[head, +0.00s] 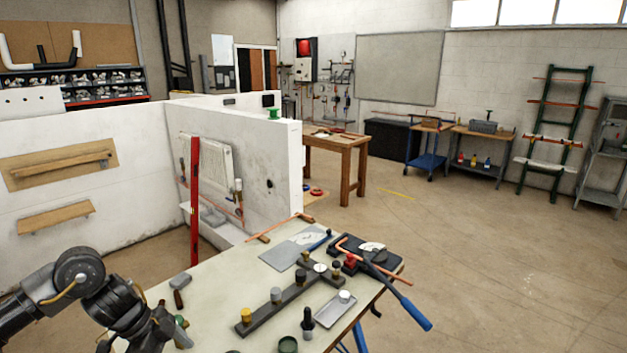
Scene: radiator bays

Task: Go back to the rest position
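My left arm comes in from the lower left, and its gripper (172,333) is at the near left edge of the workbench (225,290). The gripper is dark and seen from behind, so I cannot tell whether its fingers are open or shut. A small green item shows close beside it, and I cannot tell whether they touch. A hammer-like tool (180,284) lies on the bench just beyond the gripper. My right gripper is not in view.
The bench holds a dark rail with several fittings (290,300), a small tray (335,310), a blue-handled pipe bender (405,303) overhanging the right edge, and a grey sheet (285,254). White partition walls (235,170) stand behind. The floor at right (500,270) is clear.

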